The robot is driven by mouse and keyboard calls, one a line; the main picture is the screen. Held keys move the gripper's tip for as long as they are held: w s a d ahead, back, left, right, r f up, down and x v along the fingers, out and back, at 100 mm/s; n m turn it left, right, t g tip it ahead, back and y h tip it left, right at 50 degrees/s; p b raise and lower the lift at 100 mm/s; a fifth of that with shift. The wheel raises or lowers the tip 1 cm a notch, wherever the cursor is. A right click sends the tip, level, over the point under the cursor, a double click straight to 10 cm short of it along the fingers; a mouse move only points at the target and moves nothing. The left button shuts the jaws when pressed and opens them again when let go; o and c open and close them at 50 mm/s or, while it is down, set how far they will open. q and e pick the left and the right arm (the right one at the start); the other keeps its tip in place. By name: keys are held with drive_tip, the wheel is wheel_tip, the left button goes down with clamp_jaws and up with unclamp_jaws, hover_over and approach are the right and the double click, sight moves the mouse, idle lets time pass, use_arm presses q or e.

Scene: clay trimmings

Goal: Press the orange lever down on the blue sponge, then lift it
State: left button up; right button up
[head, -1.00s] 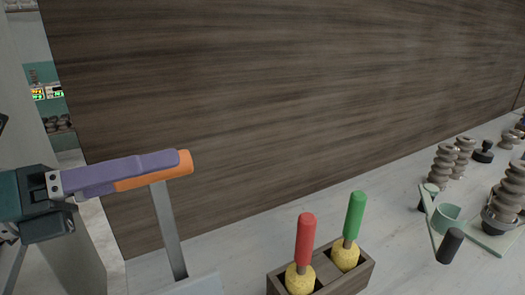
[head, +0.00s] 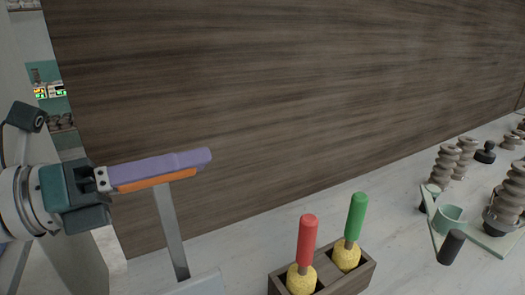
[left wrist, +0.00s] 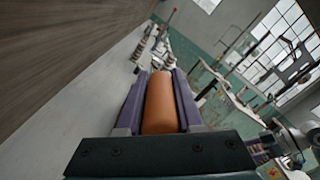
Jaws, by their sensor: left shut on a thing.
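The orange lever shows at the lower left of the head view as an orange handle (head: 157,181) on a flat grey metal bar (head: 171,230) that rises from a pale base (head: 200,287). My left gripper (head: 203,160) has long purple fingers that lie along the handle and cover much of it. In the left wrist view the orange handle (left wrist: 161,104) lies lengthwise between both fingers, and the gripper is shut on it. The bar leans slightly left toward its top. I see no blue sponge in either view.
A wooden block (head: 330,278) holds a red-handled tool (head: 307,243) and a green-handled tool (head: 356,218), both with yellow sponge ends, right of the lever. A pale green stand (head: 447,218) and stacked grey coils (head: 440,168) stand farther right. A dark wooden panel (head: 290,100) rises behind.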

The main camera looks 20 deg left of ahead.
use_arm(q)
clamp_jaws()
idle(0.8)
